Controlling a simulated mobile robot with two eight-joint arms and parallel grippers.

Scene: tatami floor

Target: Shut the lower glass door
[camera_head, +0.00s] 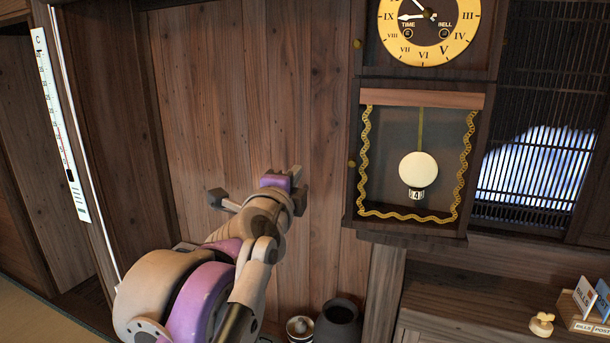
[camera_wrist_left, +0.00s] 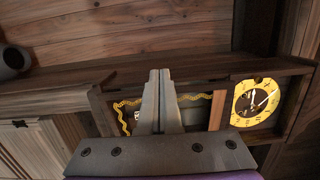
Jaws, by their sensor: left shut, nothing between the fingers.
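The wall clock has a lower glass door (camera_head: 440,130) with wavy gold trim, and a white pendulum disc (camera_head: 418,168) shows behind the glass. A small brass knob (camera_head: 352,163) sits at its left edge. The door looks about flush with the case; I cannot tell whether a small gap remains. My left gripper (camera_head: 295,173) is left of the clock, in front of the plank wall, apart from the door. In the left wrist view my left gripper (camera_wrist_left: 160,76) is shut and empty, and hides part of the lower glass door (camera_wrist_left: 194,97). My right gripper is out of view.
The clock face (camera_head: 424,20) is above the door. A thermometer (camera_head: 62,130) stands on the left post. A dark pot (camera_head: 338,324) and a small cup (camera_head: 300,328) are below. A letter holder (camera_head: 586,325) and a small cream-coloured object (camera_head: 541,324) stand on the right cabinet.

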